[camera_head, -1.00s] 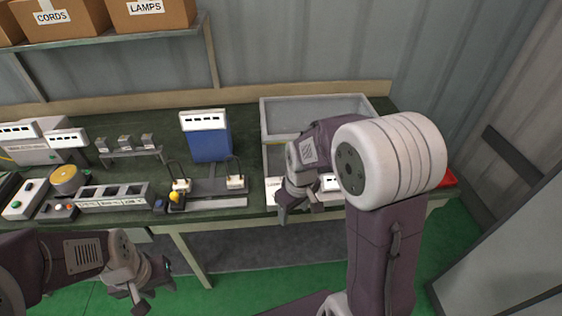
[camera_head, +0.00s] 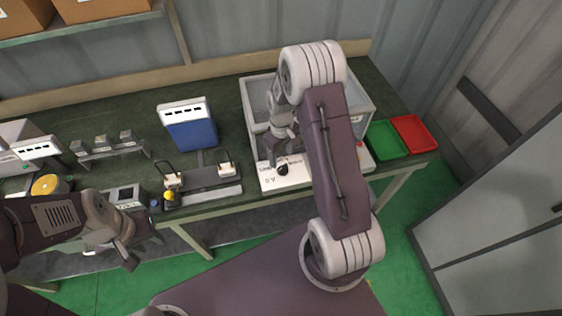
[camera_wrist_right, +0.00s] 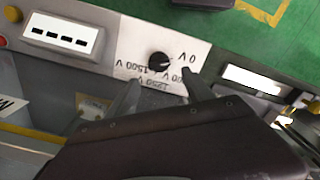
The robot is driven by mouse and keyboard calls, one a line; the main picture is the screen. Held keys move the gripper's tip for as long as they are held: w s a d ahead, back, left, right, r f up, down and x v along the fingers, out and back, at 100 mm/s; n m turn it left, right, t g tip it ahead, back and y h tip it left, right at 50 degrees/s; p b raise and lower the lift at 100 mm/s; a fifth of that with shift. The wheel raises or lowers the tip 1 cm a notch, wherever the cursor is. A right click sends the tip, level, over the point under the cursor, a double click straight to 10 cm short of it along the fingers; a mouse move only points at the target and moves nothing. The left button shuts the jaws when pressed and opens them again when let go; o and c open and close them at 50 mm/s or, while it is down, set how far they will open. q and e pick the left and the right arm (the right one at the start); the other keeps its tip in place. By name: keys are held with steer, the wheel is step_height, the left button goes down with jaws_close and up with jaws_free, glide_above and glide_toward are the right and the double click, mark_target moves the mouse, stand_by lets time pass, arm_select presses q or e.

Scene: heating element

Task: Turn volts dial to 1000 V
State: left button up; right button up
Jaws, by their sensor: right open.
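The volts dial (camera_head: 283,170) is a black round knob on a white front panel (camera_head: 299,182) of the grey open-topped box. In the right wrist view the dial (camera_wrist_right: 159,61) shows upside down, with labels reading 0 V and 1500 V and others partly hidden; its setting is too small to tell. My right gripper (camera_head: 280,156) is open just above and behind the dial. In the right wrist view its two fingers (camera_wrist_right: 156,88) are apart, with the knob just beyond the tips and no contact visible. My left gripper (camera_head: 141,251) is open and empty in front of the table's left part.
A display (camera_wrist_right: 62,37) and a yellow button sit beside the dial panel. Green (camera_head: 387,140) and red (camera_head: 413,133) trays lie to the right. A blue meter (camera_head: 190,128) and a fixture with a yellow knob (camera_head: 203,184) stand to the left.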

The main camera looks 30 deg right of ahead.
mark_target(282, 166)
steer(key=f, duration=0.4)
steer(key=shift+s+f, duration=0.2)
steer(key=shift+f, duration=0.1)
steer(key=shift+s+f+p, duration=0.1)
steer(key=shift+f+p, duration=0.15)
steer(key=shift+p, duration=0.05)
steer(key=shift+f, duration=0.1)
steer(key=shift+w+f, duration=0.1)
steer(key=shift+w, duration=0.1)
jaws_close()
